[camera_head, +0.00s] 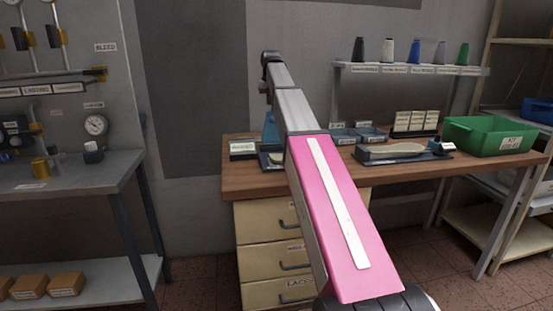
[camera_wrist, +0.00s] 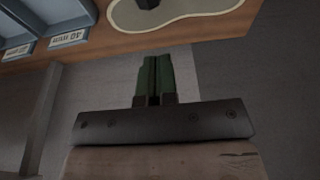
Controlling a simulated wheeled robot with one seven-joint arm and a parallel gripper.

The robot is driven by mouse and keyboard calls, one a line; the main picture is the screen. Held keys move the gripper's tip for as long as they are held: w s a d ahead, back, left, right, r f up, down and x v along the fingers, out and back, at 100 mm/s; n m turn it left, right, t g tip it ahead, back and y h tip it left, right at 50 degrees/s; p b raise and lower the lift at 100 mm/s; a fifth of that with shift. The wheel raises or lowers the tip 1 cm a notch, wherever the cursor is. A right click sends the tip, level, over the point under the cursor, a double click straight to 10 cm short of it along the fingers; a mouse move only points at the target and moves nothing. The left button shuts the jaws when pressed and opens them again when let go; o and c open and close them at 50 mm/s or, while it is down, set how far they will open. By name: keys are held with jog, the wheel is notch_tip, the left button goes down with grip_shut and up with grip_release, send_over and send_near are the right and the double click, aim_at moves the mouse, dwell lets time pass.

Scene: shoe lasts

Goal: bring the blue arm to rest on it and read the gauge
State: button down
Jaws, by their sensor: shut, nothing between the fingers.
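A blue upright part (camera_head: 270,128) stands on a dark base at the left of the wooden bench, partly hidden behind my arm. I cannot tell whether it is the blue arm or what it rests on. A round dial gauge (camera_head: 96,125) with a pale face is on the grey panel at left; its reading is too small to make out. My gripper (camera_wrist: 153,98) shows in the wrist view with its green fingers together and empty.
The wooden bench (camera_head: 225,180) has drawers below. On it are a sole-shaped piece (camera_head: 395,150) on a dark stand, small blue bins (camera_head: 345,135) and a green crate (camera_head: 480,136). Several coloured cones stand on a shelf (camera_head: 410,69) above. Open floor lies between the left table (camera_head: 90,178) and the bench.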

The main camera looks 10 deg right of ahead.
jog(key=shift+s+f, duration=0.55)
jog(key=shift+s, duration=0.35)
jog(key=shift+s+f, duration=0.6)
jog(key=shift+s, duration=0.35)
jog(key=shift+s+f, duration=0.55)
jog(key=shift+s, duration=0.35)
jog(key=shift+s+f, duration=0.2)
jog(key=shift+s, duration=0.9)
jog(key=shift+s+f, duration=0.15)
jog(key=shift+s, duration=0.95)
jog(key=shift+w+r, duration=0.5)
jog(key=shift+r, duration=0.2)
jog(key=r, duration=0.2)
jog(key=w+r, duration=0.1)
jog(key=r, duration=0.1)
jog(key=w+r, duration=0.1)
jog(key=r, duration=0.2)
jog(key=shift+r, duration=0.25)
